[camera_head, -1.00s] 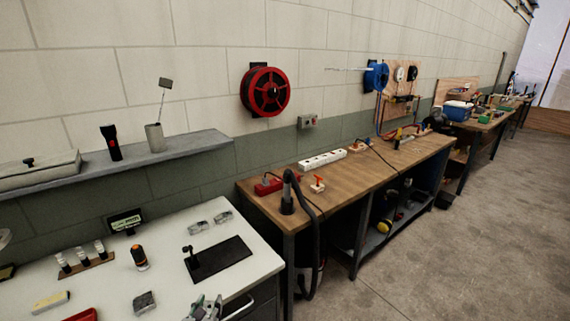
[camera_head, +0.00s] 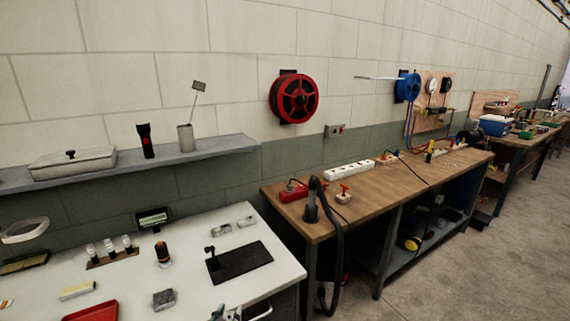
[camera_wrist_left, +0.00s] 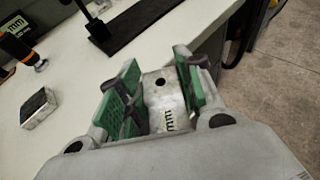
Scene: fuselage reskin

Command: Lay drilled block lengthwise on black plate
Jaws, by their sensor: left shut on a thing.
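My left gripper (camera_head: 237,313) shows at the bottom edge of the head view, in front of the black plate. In the left wrist view its green-padded fingers (camera_wrist_left: 160,84) are shut on a silver drilled block (camera_wrist_left: 162,100) with a round hole and dark markings. The block is held off the table, beyond the white table's edge in that view. The black plate (camera_head: 243,262) lies flat on the white table, with a small dark upright piece at its left end. The plate also shows at the top of the left wrist view (camera_wrist_left: 140,18). My right gripper is out of view.
A grey block (camera_head: 163,299), a dark-and-orange cylinder (camera_head: 163,254) and a red tray (camera_head: 90,313) stand left of the plate. Two metal pieces (camera_head: 232,226) lie behind it. A wooden bench (camera_head: 375,188) with a black hose stands to the right.

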